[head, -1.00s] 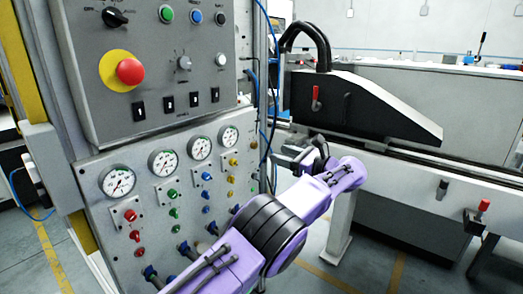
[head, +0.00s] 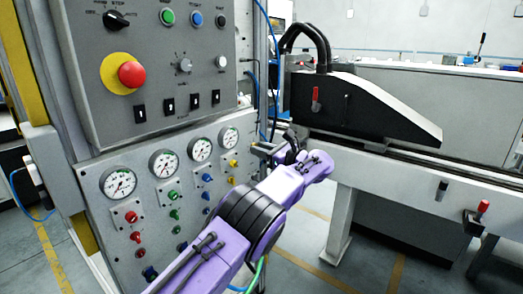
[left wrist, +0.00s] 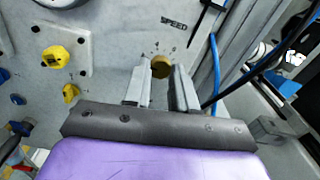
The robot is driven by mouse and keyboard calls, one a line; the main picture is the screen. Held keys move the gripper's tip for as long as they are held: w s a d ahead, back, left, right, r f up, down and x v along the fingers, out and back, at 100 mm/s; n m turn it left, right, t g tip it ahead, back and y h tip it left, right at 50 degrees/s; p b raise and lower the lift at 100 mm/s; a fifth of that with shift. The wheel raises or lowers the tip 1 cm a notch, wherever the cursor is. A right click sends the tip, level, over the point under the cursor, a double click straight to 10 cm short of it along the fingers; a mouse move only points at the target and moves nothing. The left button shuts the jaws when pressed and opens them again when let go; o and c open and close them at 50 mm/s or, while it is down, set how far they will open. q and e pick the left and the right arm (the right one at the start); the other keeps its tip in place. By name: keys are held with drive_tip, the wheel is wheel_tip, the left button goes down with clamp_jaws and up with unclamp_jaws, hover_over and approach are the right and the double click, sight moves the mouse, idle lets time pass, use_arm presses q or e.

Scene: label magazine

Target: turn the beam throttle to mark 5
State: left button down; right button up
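A small round brass-coloured knob (left wrist: 161,66) sits on the grey panel below the printed word SPEED in the left wrist view. Small marks ring it, too small to read for certain; I take it to be the beam throttle. My left gripper (left wrist: 161,76) is open, its two fingers pointing at the panel, with the knob in the gap between the fingertips. I cannot tell whether either finger touches it. In the head view my left gripper (head: 263,149) is at the right edge of the lower panel. My right gripper is not in view.
Yellow knobs (left wrist: 57,58) and a blue knob (left wrist: 18,99) stick out on the left. A blue cable (left wrist: 214,75) hangs on the right. The panel (head: 110,160) also carries gauges and a red stop button (head: 131,73). A black-hooded machine (head: 360,110) stands to the right.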

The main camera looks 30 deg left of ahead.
use_arm(q)
drive_tip(key=shift+r+m+p, duration=0.1)
drive_tip(key=shift+m+p, duration=3.45)
drive_tip(key=shift+m, duration=4.75)
drive_tip(key=c, duration=0.9)
unclamp_jaws()
